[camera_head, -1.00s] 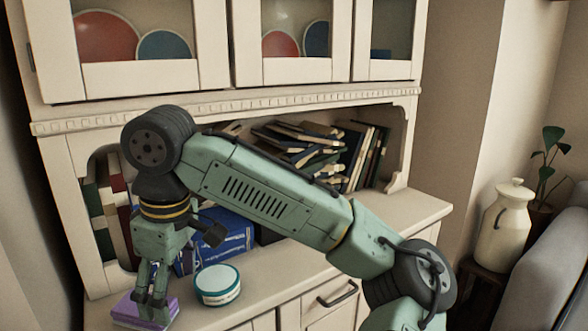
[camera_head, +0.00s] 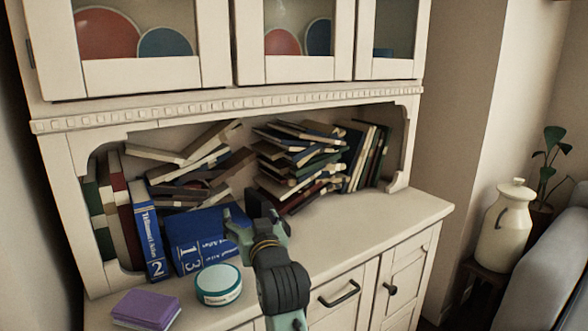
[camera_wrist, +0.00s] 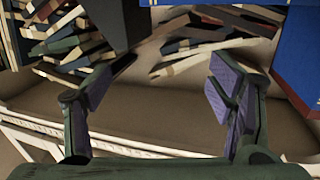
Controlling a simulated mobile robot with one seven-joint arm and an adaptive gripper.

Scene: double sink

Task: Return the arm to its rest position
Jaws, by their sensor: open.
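My gripper (camera_head: 240,222) is in front of the hutch shelf, above the counter, right of the round tin. In the wrist view my gripper (camera_wrist: 165,90) has its two fingers spread wide apart with nothing between them. The books and the counter show beyond the fingers.
A purple box (camera_head: 146,309) and a round white-and-teal tin (camera_head: 218,284) stand on the counter (camera_head: 385,212). Blue volumes (camera_head: 190,250) and piled books (camera_head: 300,160) fill the shelf. A white jug (camera_head: 505,225) stands at right. The counter's right part is clear.

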